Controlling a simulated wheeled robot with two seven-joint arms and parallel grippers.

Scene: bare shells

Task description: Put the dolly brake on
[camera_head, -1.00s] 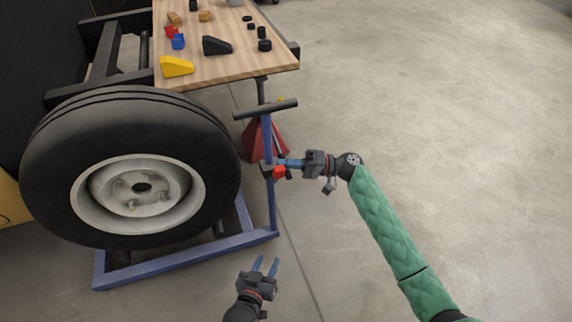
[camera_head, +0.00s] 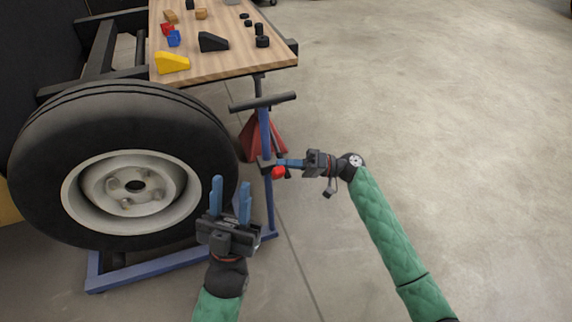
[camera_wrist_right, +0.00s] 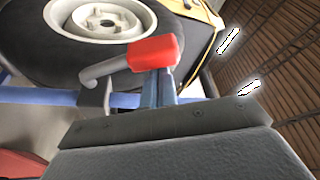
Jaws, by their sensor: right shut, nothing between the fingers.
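The blue dolly (camera_head: 155,268) carries a large wheel (camera_head: 120,165) on its low frame. Its upright post has a dark T-handle (camera_head: 263,102) on top. The brake lever's red grip (camera_head: 279,172) sits on the post; in the right wrist view the red grip (camera_wrist_right: 152,53) tops a grey lever (camera_wrist_right: 103,71). My right gripper (camera_head: 283,163) is shut and empty, its blue fingertips right beside the red grip; whether they touch it I cannot tell. My left gripper (camera_head: 230,196) is open and empty, raised in front of the wheel's lower right side.
A wooden table (camera_head: 225,62) behind holds a yellow wedge (camera_head: 172,62), a black wedge (camera_head: 213,41) and several small blocks. A red stand (camera_head: 262,138) is behind the dolly post. The floor (camera_head: 430,120) to the right is clear.

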